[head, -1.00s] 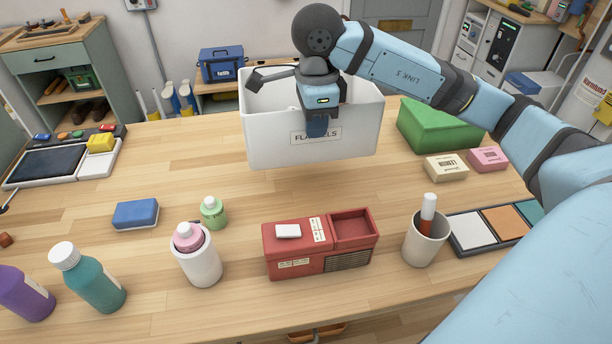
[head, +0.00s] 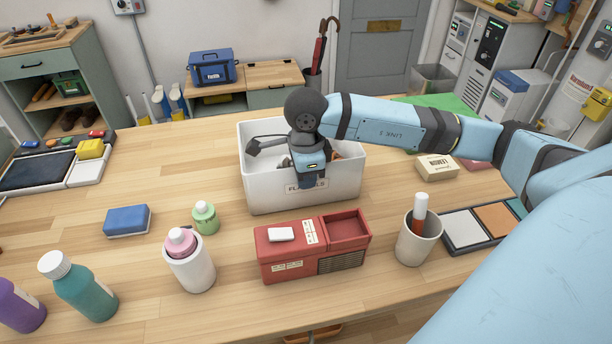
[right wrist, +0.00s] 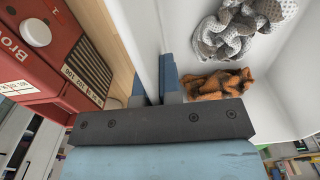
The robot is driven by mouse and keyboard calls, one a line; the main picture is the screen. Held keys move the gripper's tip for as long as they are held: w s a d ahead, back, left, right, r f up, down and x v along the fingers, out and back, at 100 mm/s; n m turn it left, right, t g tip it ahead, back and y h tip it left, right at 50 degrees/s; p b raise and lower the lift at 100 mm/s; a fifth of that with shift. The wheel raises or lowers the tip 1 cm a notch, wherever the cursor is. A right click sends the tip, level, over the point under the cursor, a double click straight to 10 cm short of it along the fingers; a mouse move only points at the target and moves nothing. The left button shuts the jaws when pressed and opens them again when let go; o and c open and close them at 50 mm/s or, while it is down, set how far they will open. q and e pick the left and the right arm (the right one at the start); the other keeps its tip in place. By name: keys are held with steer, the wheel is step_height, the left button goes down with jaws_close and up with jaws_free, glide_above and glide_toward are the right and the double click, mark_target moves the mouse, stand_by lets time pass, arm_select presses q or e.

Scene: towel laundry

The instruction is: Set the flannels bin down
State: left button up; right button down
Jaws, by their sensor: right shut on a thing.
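The flannels bin (head: 262,192) is a white, open-topped box with a label on its front wall, partly covered by my gripper. It stands upright behind the red box, over the middle of the table. I cannot tell whether its base touches the wood. My right gripper (head: 308,180) is shut on the bin's front wall from above. The right wrist view shows my right fingers (right wrist: 168,88) on both sides of that wall. A grey dotted cloth (right wrist: 240,32) and an orange-brown cloth (right wrist: 218,84) lie inside. My left gripper is not in view.
A red box (head: 290,262) sits close in front of the bin. A green bottle (head: 205,218), white cup (head: 190,268) and blue sponge (head: 128,220) are to the left. A cream block (head: 437,167) and green object (head: 440,101) are right. The wooden table (head: 185,150) is clear left of the bin.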

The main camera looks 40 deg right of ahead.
steer(key=c, duration=1.3)
jaws_free()
steer(key=shift+f, duration=0.1)
